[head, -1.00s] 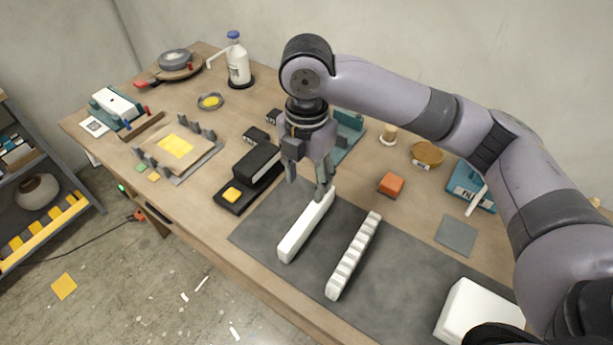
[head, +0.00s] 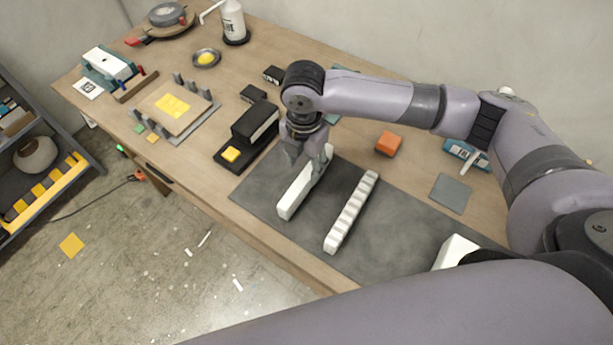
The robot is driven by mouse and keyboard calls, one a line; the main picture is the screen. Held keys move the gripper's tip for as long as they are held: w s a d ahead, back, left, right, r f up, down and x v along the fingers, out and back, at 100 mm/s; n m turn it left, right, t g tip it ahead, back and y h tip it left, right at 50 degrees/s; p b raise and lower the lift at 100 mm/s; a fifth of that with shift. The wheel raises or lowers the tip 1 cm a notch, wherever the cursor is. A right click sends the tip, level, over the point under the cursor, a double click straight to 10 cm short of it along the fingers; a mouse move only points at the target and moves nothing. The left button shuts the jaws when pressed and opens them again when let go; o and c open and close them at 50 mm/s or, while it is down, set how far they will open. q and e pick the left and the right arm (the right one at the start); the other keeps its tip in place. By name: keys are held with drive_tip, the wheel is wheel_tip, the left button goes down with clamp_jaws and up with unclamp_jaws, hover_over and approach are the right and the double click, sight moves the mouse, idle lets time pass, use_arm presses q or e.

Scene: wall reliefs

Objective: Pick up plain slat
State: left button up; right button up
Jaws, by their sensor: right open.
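The plain slat (head: 293,199) is a smooth white bar lying on the dark grey mat (head: 400,238). A second white slat with a notched, ribbed top (head: 351,212) lies beside it to the right, roughly parallel and apart. My right gripper (head: 307,163) points down over the far part of the plain slat, with its fingers open and apart. One finger shows to the left of the slat and the other over its far end; I cannot tell whether either touches it. The gripper hides some of the slat's far part. My left gripper is not in view.
A black block on a tray with a yellow piece (head: 230,155) stands close left of my right gripper. An orange block (head: 388,144) and a grey square (head: 451,193) lie to the right. A white block (head: 456,251) is partly hidden by my arm. The mat's front is clear.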

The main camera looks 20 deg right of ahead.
sight(306, 175)
drive_tip(key=shift+f, duration=0.35)
drive_tip(key=f+p, duration=0.1)
drive_tip(key=f, duration=0.2)
drive_tip(key=shift+d+f+p, duration=0.2)
drive_tip(key=shift+f+p, duration=0.15)
drive_tip(key=shift+p, duration=0.05)
drive_tip(key=shift+f, duration=0.35)
drive_tip(key=c, duration=0.4)
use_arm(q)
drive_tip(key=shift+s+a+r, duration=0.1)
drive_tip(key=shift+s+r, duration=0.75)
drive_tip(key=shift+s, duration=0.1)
use_arm(e)
clamp_jaws()
